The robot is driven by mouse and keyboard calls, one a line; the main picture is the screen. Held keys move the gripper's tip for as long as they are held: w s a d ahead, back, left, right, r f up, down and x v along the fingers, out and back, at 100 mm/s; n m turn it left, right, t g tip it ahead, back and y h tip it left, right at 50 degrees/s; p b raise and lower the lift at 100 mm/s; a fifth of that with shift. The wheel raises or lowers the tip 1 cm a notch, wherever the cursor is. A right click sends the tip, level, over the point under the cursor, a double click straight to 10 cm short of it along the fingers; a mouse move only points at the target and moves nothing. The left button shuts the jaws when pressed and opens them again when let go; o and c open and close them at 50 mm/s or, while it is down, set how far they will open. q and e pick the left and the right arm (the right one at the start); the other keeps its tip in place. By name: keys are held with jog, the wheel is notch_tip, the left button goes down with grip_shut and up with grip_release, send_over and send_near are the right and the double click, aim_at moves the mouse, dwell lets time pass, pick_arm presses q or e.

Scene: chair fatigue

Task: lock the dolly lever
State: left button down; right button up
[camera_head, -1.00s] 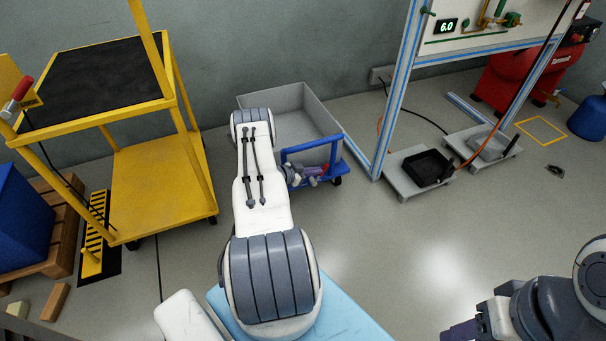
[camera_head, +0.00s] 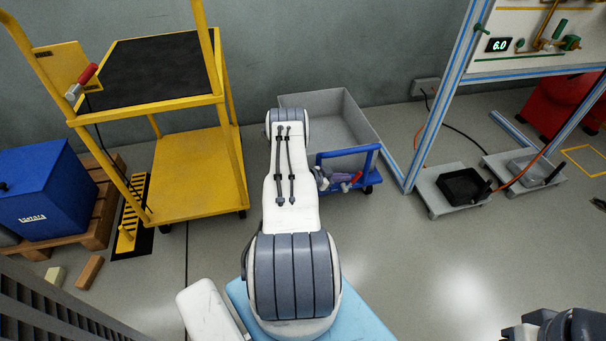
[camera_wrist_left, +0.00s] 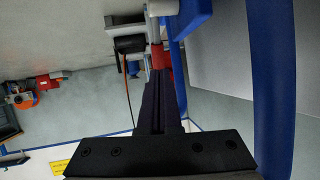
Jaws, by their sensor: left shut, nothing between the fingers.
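The blue dolly (camera_head: 371,179) carries a grey bin (camera_head: 362,122) and has a blue push handle (camera_head: 346,152). Its lever, with a red grip (camera_head: 357,177), sits low by the handle; in the left wrist view the red grip (camera_wrist_left: 161,56) shows with a grey rod above it. My left gripper (camera_head: 344,181) is at the dolly's near side, beside the red grip. In the wrist view its dark fingers (camera_wrist_left: 160,78) are together and empty, with tips close to the red grip; I cannot tell whether they touch. My right gripper's fingers are out of view.
A yellow cart (camera_head: 190,180) with a red-handled clamp (camera_head: 85,78) stands left. A blue box (camera_head: 45,190) on a pallet is farther left. The floor in front is clear.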

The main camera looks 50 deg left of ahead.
pick_arm(q)
jog(key=w+r+p+v, duration=0.1)
jog(key=p+v, duration=0.5)
jog(key=v, duration=1.5)
jog(key=shift+s+r+p, duration=0.2)
jog(key=shift+r+p, duration=0.15)
jog(key=shift+r, duration=0.25)
